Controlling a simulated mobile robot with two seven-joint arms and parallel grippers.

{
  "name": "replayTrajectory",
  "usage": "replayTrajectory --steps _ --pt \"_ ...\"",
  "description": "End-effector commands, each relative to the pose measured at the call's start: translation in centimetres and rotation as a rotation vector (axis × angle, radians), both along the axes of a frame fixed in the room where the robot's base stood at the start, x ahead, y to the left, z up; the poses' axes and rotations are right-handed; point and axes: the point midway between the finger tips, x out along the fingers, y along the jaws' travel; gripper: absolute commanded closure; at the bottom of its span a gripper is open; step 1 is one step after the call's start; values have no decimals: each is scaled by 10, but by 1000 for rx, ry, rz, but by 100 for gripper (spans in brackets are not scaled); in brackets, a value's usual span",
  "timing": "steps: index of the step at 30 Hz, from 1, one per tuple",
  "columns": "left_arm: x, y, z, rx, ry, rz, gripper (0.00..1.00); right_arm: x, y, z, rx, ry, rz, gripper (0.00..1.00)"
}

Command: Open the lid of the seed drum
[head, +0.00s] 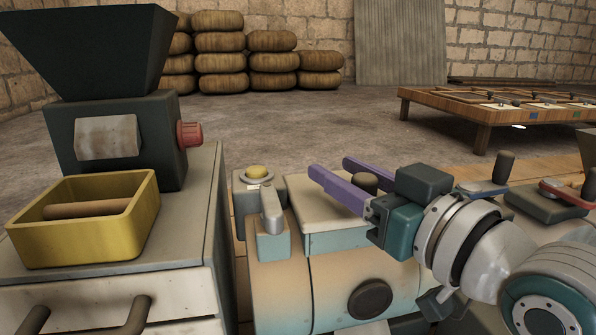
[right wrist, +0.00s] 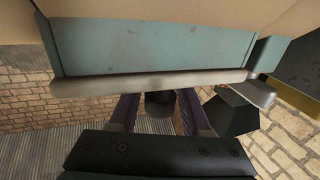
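The seed drum (head: 335,280) is a beige, rounded body at bottom centre in the head view. Its cream lid (head: 312,212) lies flat on a teal collar (head: 335,242) and looks closed. A dark round knob (head: 364,181) stands on the lid. My right gripper (head: 335,178) has purple fingers spread apart, one on each side of the knob. In the right wrist view, the knob (right wrist: 160,103) shows between the fingers with small gaps beside it, under the lid's edge (right wrist: 150,84). My left gripper is not in view.
A grey lever on a teal block (head: 271,220) stands left of the lid. A cabinet carries a yellow tray (head: 85,245) and a dark hopper (head: 95,50). A red-handled part (head: 565,193) is at right. A low wooden table (head: 480,108) stands behind; the floor between is clear.

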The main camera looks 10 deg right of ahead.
Motion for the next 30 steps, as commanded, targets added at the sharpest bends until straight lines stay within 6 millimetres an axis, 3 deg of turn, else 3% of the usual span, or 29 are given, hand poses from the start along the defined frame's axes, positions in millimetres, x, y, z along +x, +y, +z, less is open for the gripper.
replayTrajectory --steps 1,12,30 --pt "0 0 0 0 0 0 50 0 0 0 0 0 0 59" --pt "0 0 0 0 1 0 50 0 0 0 0 0 0 100" --pt "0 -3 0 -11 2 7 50 0 0 0 0 0 0 100"
